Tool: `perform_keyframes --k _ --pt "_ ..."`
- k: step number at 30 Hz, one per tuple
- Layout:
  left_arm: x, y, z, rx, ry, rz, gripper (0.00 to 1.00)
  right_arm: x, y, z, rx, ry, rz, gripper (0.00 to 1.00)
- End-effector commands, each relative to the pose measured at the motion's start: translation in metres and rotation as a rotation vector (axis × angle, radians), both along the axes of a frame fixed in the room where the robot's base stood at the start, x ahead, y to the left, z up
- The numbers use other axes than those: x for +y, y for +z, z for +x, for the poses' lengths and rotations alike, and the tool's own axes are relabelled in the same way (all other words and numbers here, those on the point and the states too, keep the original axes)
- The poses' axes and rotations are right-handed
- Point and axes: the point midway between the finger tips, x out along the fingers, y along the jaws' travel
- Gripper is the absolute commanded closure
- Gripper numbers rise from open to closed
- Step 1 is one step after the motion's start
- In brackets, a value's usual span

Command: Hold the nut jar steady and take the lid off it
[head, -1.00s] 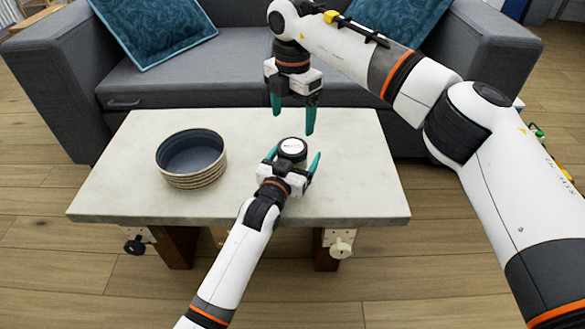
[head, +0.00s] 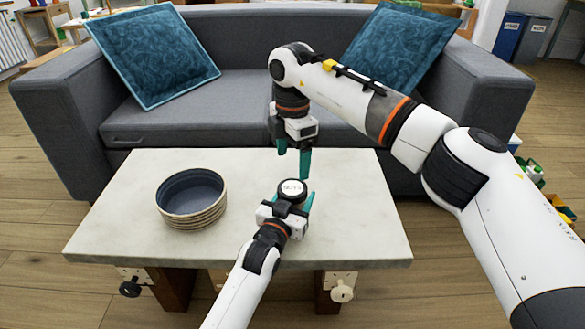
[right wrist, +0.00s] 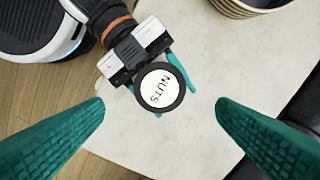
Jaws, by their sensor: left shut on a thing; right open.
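The nut jar (head: 291,204) stands upright on the table, mostly hidden under its lid and between my left gripper's fingers. Its dark-rimmed lid (head: 292,190) has a white top and is on the jar; in the right wrist view the lid (right wrist: 159,88) reads "NUTS". My left gripper (head: 290,200) is shut on the jar from the front. My right gripper (head: 293,163) points down above and just behind the lid, apart from it. In the right wrist view its teal fingers (right wrist: 160,122) are spread wide with nothing between them.
A stack of bowls (head: 191,198) stands on the left of the pale table (head: 120,220). A grey sofa (head: 235,78) with blue cushions is close behind the table. The tabletop right of the jar is clear.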

Motion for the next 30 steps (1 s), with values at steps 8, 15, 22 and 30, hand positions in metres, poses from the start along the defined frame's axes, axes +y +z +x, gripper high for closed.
perform_keyframes --k 8,15,22,30 --pt "0.0 0.0 0.0 0.001 0.0 0.0 1.0 0.0 -0.016 0.0 0.003 -0.12 -0.001 0.2" --pt "0.0 0.0 0.0 0.001 0.0 0.0 1.0 0.0 -0.054 -0.001 0.003 -0.117 -0.001 0.2" --pt "0.0 0.0 0.0 0.001 0.0 0.0 1.0 0.0 -0.076 0.0 0.001 -0.116 -0.001 0.2" --pt "0.0 0.0 0.0 0.001 0.0 0.0 1.0 0.0 -0.08 0.0 0.0 -0.116 -0.001 0.2"
